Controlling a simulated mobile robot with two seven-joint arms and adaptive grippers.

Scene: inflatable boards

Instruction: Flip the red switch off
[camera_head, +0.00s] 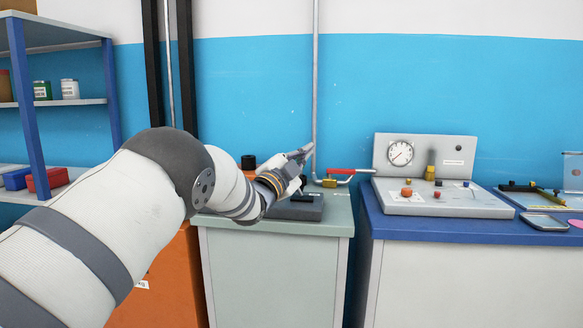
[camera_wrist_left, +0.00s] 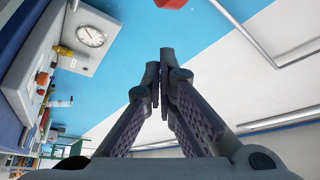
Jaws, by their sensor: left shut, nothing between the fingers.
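A red lever handle (camera_head: 341,171) sits on the grey pipe by the blue wall, just above a brass fitting (camera_head: 329,183). It lies about level, pointing right. A red block-like end, likely the same lever, shows at the top edge of the left wrist view (camera_wrist_left: 171,3). My left gripper (camera_head: 303,153) is shut and empty, pointing up and right, left of the lever and apart from it in the picture. Its closed fingers also show in the left wrist view (camera_wrist_left: 161,62). A panel (camera_head: 445,203) to the right carries a gauge, an orange-red knob (camera_head: 406,191) and small controls. My right gripper is not in view.
The vertical pipe (camera_head: 315,80) runs up the wall close to my left fingers. A dark device (camera_head: 297,209) lies on the grey-green cabinet top below them. A blue-topped bench (camera_head: 385,222) stands right, with a gap between. Shelves (camera_head: 60,103) stand at left.

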